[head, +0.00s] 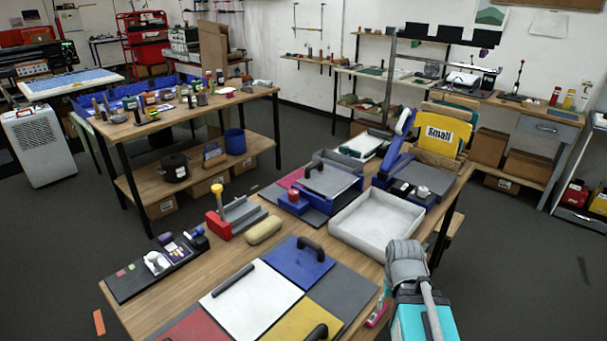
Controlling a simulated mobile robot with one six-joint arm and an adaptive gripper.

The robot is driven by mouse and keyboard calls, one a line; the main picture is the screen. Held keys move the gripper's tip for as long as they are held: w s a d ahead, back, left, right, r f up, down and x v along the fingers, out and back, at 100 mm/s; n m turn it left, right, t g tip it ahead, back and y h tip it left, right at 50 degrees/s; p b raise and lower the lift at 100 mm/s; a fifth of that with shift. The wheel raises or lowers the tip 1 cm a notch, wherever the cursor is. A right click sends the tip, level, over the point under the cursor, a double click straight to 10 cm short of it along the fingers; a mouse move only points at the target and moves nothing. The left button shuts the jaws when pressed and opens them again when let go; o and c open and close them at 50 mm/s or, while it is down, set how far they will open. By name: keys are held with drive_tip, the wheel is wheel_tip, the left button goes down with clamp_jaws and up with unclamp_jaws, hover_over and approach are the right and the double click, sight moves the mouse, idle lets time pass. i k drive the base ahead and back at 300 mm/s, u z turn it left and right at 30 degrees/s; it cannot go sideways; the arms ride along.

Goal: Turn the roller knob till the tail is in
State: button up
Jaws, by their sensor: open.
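I cannot pick out the roller knob or the film tail for certain. A small red-topped blue knob (293,195) stands at the near left corner of a blue unit with a grey lid (331,181), at the far middle of the bench. A red block with a yellow-topped upright handle (217,222) stands farther left, beside a grey angled piece. No film tail can be made out. My arm reaches in at the bottom right, its grey joint over the bench's right edge. My gripper does not show.
The wooden bench (190,290) holds coloured panels with dark handles, a shallow grey tray (377,222), a tan rounded block (263,231) and a black strip with small items (157,268).

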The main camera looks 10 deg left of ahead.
sight(293, 195)
drive_tip(key=k, duration=0.6)
drive_tip(key=z, duration=0.3)
drive_tip(key=i, duration=0.6)
drive_tip(key=z, duration=0.45)
drive_tip(key=i, duration=1.05)
drive_tip(key=u, duration=0.5)
